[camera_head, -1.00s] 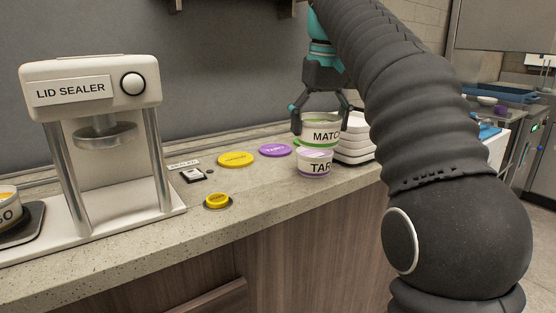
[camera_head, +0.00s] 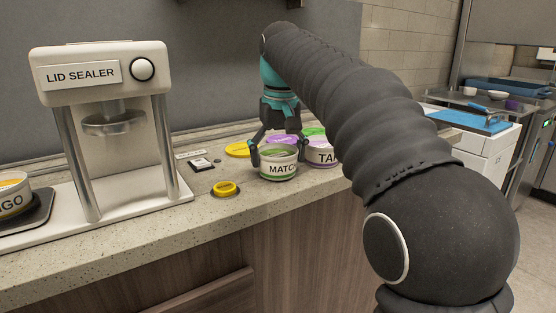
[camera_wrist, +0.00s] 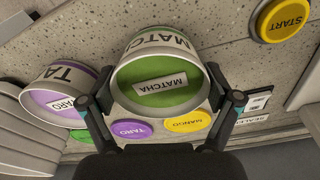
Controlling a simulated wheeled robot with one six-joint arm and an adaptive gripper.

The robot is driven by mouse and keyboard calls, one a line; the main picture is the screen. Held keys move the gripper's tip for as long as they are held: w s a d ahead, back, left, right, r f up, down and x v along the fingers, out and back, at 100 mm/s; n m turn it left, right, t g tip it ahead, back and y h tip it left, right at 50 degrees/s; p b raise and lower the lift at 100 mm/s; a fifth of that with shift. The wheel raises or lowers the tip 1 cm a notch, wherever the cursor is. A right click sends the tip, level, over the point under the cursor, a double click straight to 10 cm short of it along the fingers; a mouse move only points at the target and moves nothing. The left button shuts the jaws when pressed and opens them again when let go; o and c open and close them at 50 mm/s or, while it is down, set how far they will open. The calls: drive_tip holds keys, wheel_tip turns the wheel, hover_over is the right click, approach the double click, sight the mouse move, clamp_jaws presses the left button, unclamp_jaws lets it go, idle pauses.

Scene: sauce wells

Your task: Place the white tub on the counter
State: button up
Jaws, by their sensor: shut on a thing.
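The white tub labelled MATCHA (camera_head: 280,170), with a green band and green contents, is between the fingers of my gripper (camera_head: 279,150) at the counter (camera_head: 225,222). In the wrist view the fingers of my gripper (camera_wrist: 163,98) close on both sides of the MATCHA tub (camera_wrist: 152,56), whose open top faces the camera. The tub looks upright, at or just above the counter; I cannot tell whether it touches. Another white tub, labelled TARO (camera_head: 324,156) with a purple band, stands just to its right.
Yellow (camera_head: 236,150), purple (camera_head: 284,139) and green (camera_head: 311,131) lids lie behind the tubs. A yellow START button (camera_head: 225,188) is left of the MATCHA tub. The lid sealer (camera_head: 80,73) stands further left, with a MANGO tub (camera_head: 14,205) beside it.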

drive_tip(key=shift+f, duration=0.25)
drive_tip(key=o, duration=1)
drive_tip(key=shift+o, duration=0.2)
drive_tip(key=shift+r, duration=0.1)
wheel_tip(320, 180, up, 8)
drive_tip(key=p, duration=0.1)
drive_tip(key=shift+s+d+f, duration=0.15)
drive_tip(key=shift+s+f, duration=0.1)
drive_tip(key=shift+s, duration=0.15)
